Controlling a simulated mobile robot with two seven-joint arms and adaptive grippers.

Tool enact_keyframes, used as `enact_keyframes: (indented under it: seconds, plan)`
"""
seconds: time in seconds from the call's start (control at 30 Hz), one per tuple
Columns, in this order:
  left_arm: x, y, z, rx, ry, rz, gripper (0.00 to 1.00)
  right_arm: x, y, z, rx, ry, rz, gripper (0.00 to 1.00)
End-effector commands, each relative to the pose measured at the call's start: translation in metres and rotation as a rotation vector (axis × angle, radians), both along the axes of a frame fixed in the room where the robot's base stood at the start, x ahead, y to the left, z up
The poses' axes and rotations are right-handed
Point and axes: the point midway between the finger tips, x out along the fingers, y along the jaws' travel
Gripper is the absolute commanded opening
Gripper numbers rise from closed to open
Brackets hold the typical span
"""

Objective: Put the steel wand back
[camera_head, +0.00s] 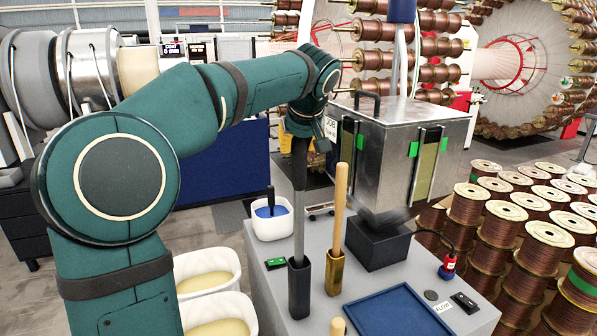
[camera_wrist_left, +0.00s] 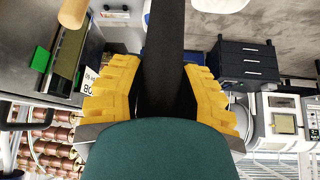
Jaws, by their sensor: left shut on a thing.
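The steel wand (camera_head: 299,215) stands upright, with a black grip on top and a grey shaft below. My left gripper (camera_head: 301,140) is shut on the black grip near its top. In the left wrist view the yellow fingers of the gripper (camera_wrist_left: 160,75) lie on both sides of the black grip (camera_wrist_left: 165,35). The lower end of the shaft is at the mouth of a black square holder (camera_head: 299,290) on the grey table, and appears to go into it; how deep is hidden. My right gripper is not in view.
A wooden rod (camera_head: 338,210) stands in a brass-coloured holder (camera_head: 334,272) close to the right. A metal box (camera_head: 400,135) is behind it. A blue tray (camera_head: 398,312), a red-topped device (camera_head: 447,265) and a white tub (camera_head: 270,226) are nearby. Copper spools (camera_head: 540,250) crowd the right.

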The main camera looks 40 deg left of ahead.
Motion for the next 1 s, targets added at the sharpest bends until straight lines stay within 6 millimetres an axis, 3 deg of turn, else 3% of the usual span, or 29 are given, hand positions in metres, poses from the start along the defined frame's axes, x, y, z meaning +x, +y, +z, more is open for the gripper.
enact_keyframes:
  seconds: [0.17, 0.43, 0.87, 0.9, 0.97, 1.0]
  plan:
    - [0.000, 0.000, -0.011, 0.001, -0.002, 0.001, 0.00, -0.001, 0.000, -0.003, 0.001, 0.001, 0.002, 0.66]
    - [0.000, 0.000, -0.046, 0.002, -0.001, 0.000, 0.00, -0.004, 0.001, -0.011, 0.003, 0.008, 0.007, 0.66]
    - [0.000, 0.000, -0.052, 0.002, -0.003, 0.000, 0.00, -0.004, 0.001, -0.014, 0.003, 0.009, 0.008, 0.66]
    - [0.000, 0.000, -0.053, 0.000, 0.000, 0.000, 0.38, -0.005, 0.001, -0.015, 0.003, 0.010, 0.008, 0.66]
    - [0.000, 0.000, -0.052, 0.000, 0.000, 0.000, 0.59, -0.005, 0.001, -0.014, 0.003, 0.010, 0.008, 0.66]
    - [0.000, 0.000, -0.052, 0.000, 0.000, 0.000, 0.59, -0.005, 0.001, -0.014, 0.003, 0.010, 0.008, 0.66]
